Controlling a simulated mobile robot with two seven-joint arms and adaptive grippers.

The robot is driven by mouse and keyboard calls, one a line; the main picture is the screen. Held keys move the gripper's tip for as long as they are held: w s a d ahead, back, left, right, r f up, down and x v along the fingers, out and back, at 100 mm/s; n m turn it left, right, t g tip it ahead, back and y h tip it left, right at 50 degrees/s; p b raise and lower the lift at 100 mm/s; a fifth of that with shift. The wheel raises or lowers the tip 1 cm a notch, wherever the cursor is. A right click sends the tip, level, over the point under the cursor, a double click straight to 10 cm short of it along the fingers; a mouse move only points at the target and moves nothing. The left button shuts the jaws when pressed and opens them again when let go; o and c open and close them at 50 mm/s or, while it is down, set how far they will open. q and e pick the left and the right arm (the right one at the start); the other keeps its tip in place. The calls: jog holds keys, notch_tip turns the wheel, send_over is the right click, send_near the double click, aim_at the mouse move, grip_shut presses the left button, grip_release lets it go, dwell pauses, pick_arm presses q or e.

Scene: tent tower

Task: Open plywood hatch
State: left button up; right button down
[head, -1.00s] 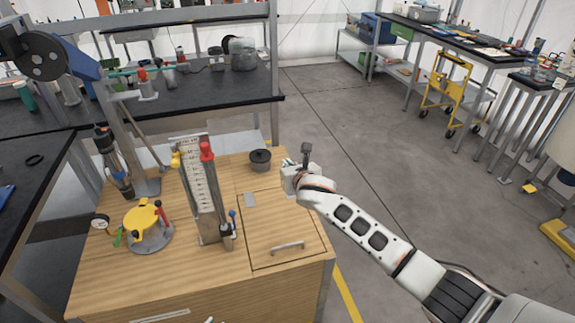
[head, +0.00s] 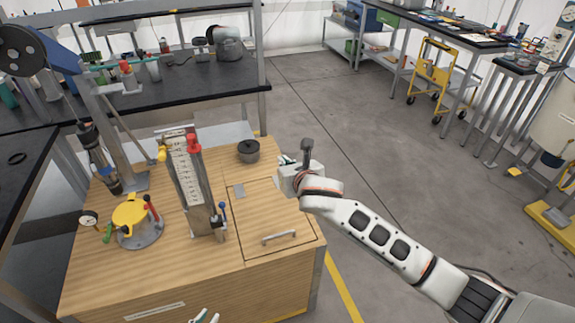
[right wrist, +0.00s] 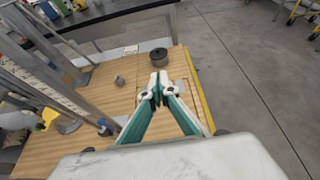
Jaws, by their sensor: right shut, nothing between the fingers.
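The plywood hatch (head: 268,213) lies closed and flush in the right part of the wooden cabinet top (head: 95,270). A metal bar handle (head: 279,237) sits near its front edge, and a small grey plate is at its far-left corner. My right gripper (head: 284,160) is shut and empty above the far right edge of the cabinet, beyond the hatch. In the right wrist view its fingertips (right wrist: 160,77) meet above the wood and hide part of the hatch. My left gripper (head: 206,316) shows only its fingertips at the bottom edge, in front of the cabinet; the rest is cut off.
A dark round pot (head: 248,152) stands behind the hatch. A tall scaled column (head: 189,180) with red and blue knobs stands left of it. A yellow-topped device (head: 131,211) is further left. Open floor (head: 400,170) lies to the right.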

jog(key=s+d+f+m+g, duration=0.1)
jog(key=s+d+f+m, duration=0.2)
jog(key=s+f+m, duration=0.55)
jog(key=s+d+f+m+g, duration=0.1)
jog(key=s+d+f+m, duration=0.3)
jog(key=s+f+m, duration=0.5)
jog(key=s+d+f+m, duration=0.3)
jog(key=s+d+m, duration=0.4)
jog(key=s+m, duration=0.1)
jog(key=s+d+f+m+h, duration=0.1)
jog(key=s+d+f+m, duration=0.3)
jog(key=s+d+m, duration=0.2)
jog(key=s+m, duration=0.2)
jog(key=m, duration=0.2)
jog(key=shift+s+d+h, duration=0.2)
jog(key=shift+d+h, duration=0.1)
jog(key=shift+d, duration=0.05)
